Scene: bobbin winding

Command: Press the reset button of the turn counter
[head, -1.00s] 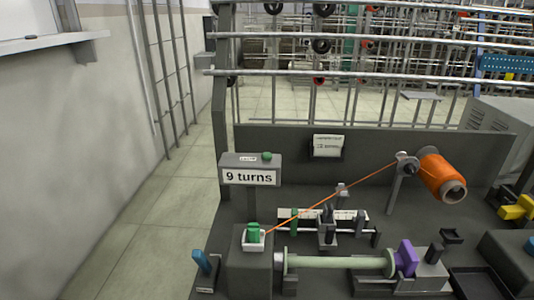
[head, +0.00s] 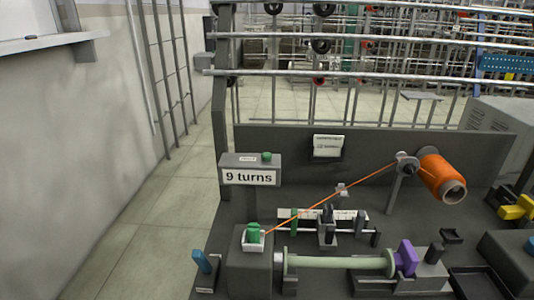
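The turn counter (head: 236,161) is a grey box on a post at the left of the bench, with a white display (head: 249,177) reading "9 turns". A small green button (head: 266,157) sits on its top at the right, beside a small label too small to read. No gripper is in view, and nothing touches the counter or its button.
An orange thread runs from the orange spool (head: 441,175) past a guide to near a green piece (head: 253,233) on a grey block. A pale green bobbin (head: 340,262) lies along the front beside a purple part (head: 405,258). Blue lever (head: 202,262) stands front left.

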